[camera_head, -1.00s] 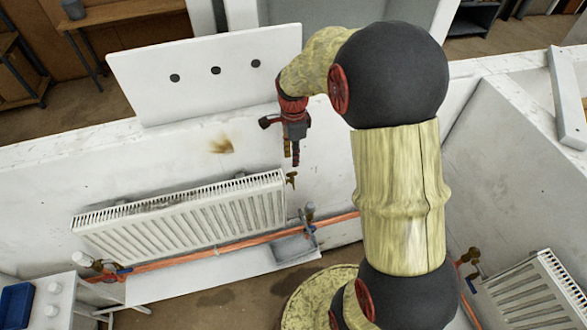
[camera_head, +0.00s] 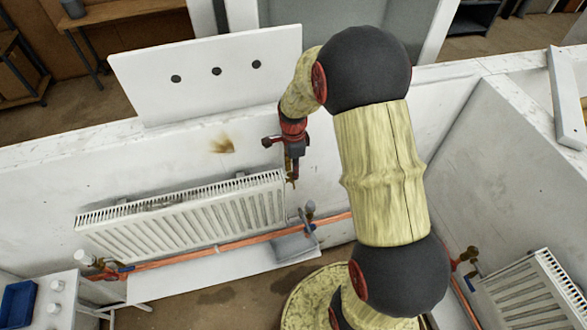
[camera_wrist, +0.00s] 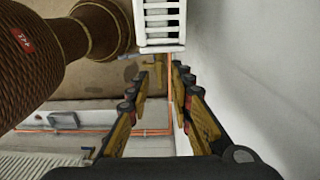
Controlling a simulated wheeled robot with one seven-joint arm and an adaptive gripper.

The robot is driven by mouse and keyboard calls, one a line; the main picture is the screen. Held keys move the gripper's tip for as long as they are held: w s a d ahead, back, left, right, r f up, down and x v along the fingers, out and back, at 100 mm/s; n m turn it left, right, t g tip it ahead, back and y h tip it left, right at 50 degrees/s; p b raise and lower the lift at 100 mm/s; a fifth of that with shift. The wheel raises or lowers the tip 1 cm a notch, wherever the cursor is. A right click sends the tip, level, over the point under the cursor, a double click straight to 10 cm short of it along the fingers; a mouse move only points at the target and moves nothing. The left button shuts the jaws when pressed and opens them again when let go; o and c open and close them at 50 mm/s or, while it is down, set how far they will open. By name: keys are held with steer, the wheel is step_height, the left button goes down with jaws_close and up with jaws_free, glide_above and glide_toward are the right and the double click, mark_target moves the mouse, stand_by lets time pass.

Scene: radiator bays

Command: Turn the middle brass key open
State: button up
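The middle radiator (camera_head: 185,215) is white and hangs on the white wall. A small brass key (camera_head: 291,183) sits at its upper right corner, mostly behind my fingertips in the head view. In the wrist view a brass piece (camera_wrist: 153,63), which looks like this key, shows just past my fingertips beside the white radiator end (camera_wrist: 162,22). My gripper (camera_head: 292,165) points down right above the key. In the wrist view its two fingers (camera_wrist: 160,78) are apart with nothing held between them. I cannot tell whether they touch the key.
A copper pipe (camera_head: 190,257) with a valve (camera_head: 311,207) runs below the radiator. A white board with dark holes (camera_head: 215,72) stands on the wall top. Another radiator (camera_head: 530,300) is at right beyond a partition. A small white table (camera_head: 55,300) stands at lower left.

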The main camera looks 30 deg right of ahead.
steer(key=shift+c, duration=1.2)
jaws_close()
steer(key=n+b, duration=0.1)
steer(key=n, duration=0.2)
steer(key=n+b, duration=0.1)
steer(key=n, duration=0.2)
steer(key=shift+w+n, duration=0.2)
steer(key=shift+n, duration=0.1)
steer(key=n+b, duration=0.2)
steer(key=n, duration=0.4)
steer(key=shift+w+a, duration=0.1)
steer(key=shift+n, duration=0.4)
steer(key=shift+o, duration=1.7)
jaws_free()
